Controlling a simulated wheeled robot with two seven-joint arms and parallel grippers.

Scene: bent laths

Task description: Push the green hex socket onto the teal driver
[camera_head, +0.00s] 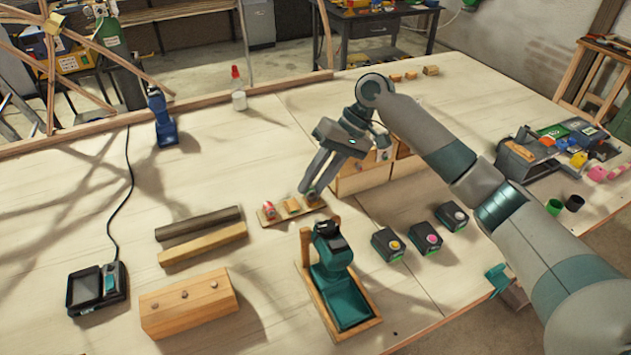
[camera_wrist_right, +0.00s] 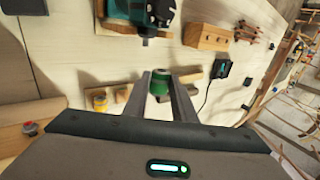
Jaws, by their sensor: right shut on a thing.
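The teal driver (camera_head: 335,262) stands in a wooden cradle (camera_head: 377,318) at the lower middle of the head view. It also shows at the top of the wrist view (camera_wrist_right: 120,14), its dark nose pointing down in the picture. My right gripper (camera_head: 309,189) is at the right end of a small wooden rack (camera_head: 290,209), behind the driver and apart from it. In the wrist view its fingers are shut on the green hex socket (camera_wrist_right: 159,84). I cannot tell whether the socket is clear of the rack. My left gripper is not in view.
A red-ended socket (camera_head: 269,209) stands at the rack's left end. Several dark battery-like blocks (camera_head: 388,245) lie right of the driver. A wooden block (camera_head: 188,303), two bars (camera_head: 203,243) and a blue driver (camera_head: 162,118) are left. Bare tabletop lies between rack and driver.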

